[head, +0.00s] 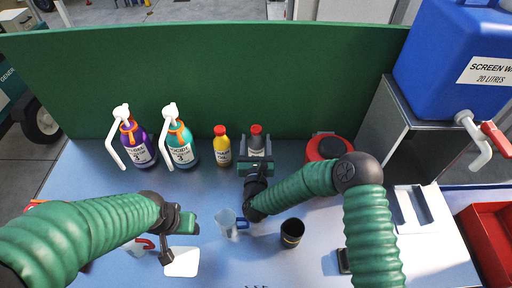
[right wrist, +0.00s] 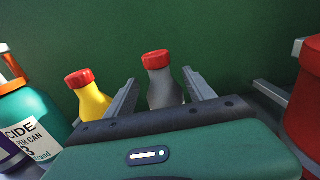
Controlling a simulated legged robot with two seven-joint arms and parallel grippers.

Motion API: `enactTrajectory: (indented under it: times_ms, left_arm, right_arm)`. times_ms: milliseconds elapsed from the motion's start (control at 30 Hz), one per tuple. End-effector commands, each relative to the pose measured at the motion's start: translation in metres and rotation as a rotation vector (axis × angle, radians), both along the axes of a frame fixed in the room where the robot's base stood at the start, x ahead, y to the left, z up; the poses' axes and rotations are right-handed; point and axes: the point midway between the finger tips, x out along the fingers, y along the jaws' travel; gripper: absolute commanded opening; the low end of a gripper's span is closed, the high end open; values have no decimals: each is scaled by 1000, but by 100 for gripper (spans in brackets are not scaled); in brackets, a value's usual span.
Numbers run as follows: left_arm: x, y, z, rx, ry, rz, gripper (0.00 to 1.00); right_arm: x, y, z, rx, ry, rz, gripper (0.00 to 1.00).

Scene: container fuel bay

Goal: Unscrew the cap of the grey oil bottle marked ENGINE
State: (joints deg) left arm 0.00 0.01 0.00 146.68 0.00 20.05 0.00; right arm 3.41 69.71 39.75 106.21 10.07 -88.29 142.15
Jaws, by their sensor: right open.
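The grey oil bottle (head: 257,142) with a red cap (head: 256,129) stands upright by the green back panel. Its label is too small to read and partly hidden by my right gripper (head: 257,159). My right gripper is open in front of the bottle. In the right wrist view, the grey bottle (right wrist: 164,90) and its red cap (right wrist: 156,59) show between the two spread fingers, with gaps on both sides. The bottle's lower part is hidden by my gripper. My left gripper (head: 186,223) is low over the left of the table, away from the bottle; its fingers are unclear.
A yellow bottle (head: 222,150) with a red cap stands close left of the grey one. Teal (head: 181,148) and purple (head: 138,146) pump bottles stand farther left. A red container (head: 325,147) is to the right. A clear jug (head: 227,222) and a black cup (head: 292,233) stand in front.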

Motion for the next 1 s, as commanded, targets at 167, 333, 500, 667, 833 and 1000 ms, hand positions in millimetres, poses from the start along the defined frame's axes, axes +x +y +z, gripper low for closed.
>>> enactTrajectory:
  times_ms: [167,333,500,667,833,1000]
  left_arm:
    - [0,0,10,0,0,0,55]
    - [0,0,9,0,0,0,55]
    - [0,0,9,0,0,0,55]
    - [0,0,9,0,0,0,55]
    - [0,0,9,0,0,0,55]
    - [0,0,9,0,0,0,55]
  right_arm:
    - [27,0,0,0,0,1,63]
    - [30,-1,-2,0,0,1,63]
    - [30,-1,-2,0,0,1,48]
    - [30,-1,-2,0,0,1,27]
    - [29,0,-2,0,1,1,5]
    - [29,0,-2,0,1,1,0]
